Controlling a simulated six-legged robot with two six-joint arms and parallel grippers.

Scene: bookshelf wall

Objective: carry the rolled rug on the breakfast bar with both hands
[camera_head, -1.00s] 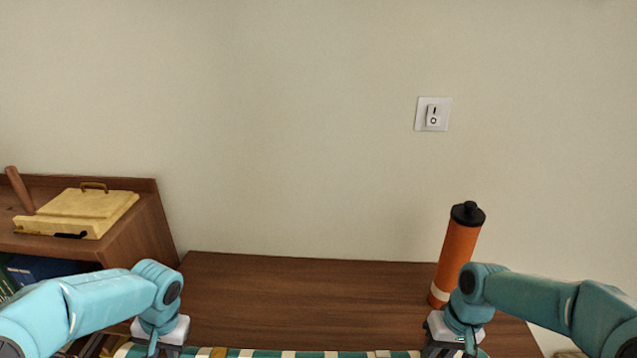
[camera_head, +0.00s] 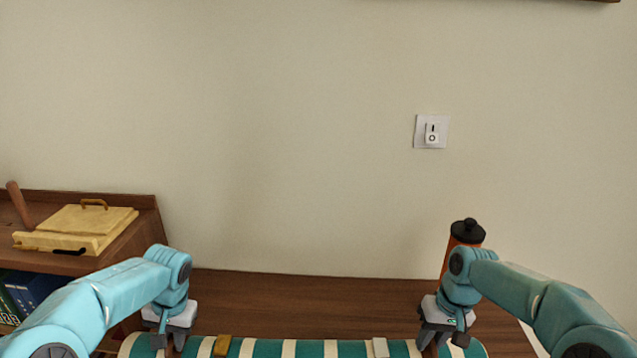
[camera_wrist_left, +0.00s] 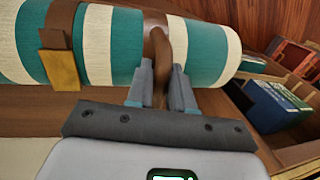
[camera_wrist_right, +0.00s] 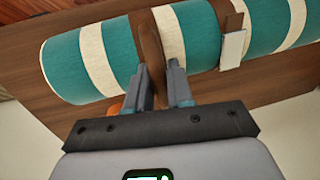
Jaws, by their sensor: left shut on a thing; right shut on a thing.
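The rolled rug (camera_head: 310,348), striped green and cream, lies across the bottom of the head view, its lower part cut off by the frame. My left gripper (camera_head: 172,342) is at its left part, shut on a brown strap handle (camera_wrist_left: 158,45) around the roll. My right gripper (camera_head: 440,338) is at its right part, shut on another brown strap handle (camera_wrist_right: 149,50). The left wrist view shows the left fingers (camera_wrist_left: 160,88) on the handle; the right wrist view shows the right fingers (camera_wrist_right: 160,85) likewise. The breakfast bar (camera_head: 300,290) is brown wood; the gap beneath the rug cannot be judged.
An orange bottle with a black cap (camera_head: 467,232) stands on the bar behind my right gripper. A light switch (camera_head: 431,131) is on the wall. At left, a shelf (camera_head: 140,215) holds a yellow case (camera_head: 85,225), with blue binders (camera_head: 35,288) below. The bar's middle is clear.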

